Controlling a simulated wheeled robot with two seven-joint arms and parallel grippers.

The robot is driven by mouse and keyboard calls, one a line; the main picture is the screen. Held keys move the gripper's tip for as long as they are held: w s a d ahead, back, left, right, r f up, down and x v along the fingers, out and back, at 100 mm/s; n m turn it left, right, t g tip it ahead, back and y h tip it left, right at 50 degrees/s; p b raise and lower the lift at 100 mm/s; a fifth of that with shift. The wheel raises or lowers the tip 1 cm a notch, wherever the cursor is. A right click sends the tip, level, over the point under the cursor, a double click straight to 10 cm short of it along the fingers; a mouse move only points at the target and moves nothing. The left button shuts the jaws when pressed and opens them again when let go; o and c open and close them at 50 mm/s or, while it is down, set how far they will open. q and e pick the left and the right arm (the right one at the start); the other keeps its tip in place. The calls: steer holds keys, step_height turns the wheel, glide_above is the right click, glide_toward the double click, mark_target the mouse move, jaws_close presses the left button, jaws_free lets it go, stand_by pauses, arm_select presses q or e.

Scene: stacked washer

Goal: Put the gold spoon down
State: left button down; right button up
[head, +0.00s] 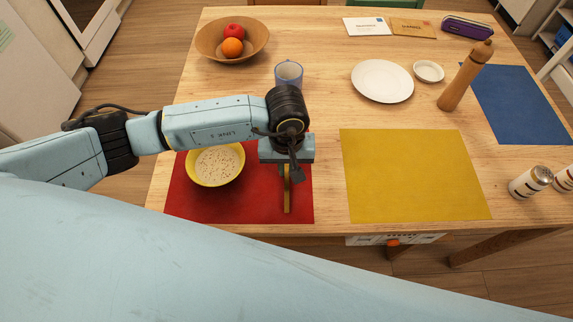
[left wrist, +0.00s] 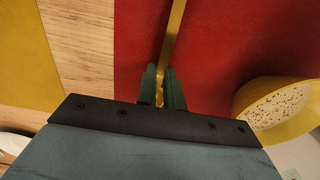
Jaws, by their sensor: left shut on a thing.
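The gold spoon (head: 287,198) is a thin gold strip over the right side of the red placemat (head: 190,205) in the head view. My left gripper (head: 287,172) points down and is shut on the spoon. In the left wrist view the spoon (left wrist: 174,35) runs up from between the two fingers (left wrist: 162,88) over the red mat (left wrist: 225,50). I cannot tell whether the spoon touches the mat. A yellow bowl with speckled food (head: 216,166) stands on the mat to the left of the gripper. My right gripper is not in view.
A yellow placemat (head: 415,175) lies bare to the right. A white plate (head: 382,81), pepper mill (head: 463,80) and fruit bowl (head: 216,47) stand farther back. The table's front edge is close to the red mat.

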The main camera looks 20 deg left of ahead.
mark_target(287, 170)
arm_select(q)
steer(key=shift+f, duration=0.2)
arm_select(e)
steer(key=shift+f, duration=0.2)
arm_select(q)
steer(key=c, duration=1.5)
jaws_free()
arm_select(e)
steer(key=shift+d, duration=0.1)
arm_select(q)
steer(key=shift+r, duration=0.1)
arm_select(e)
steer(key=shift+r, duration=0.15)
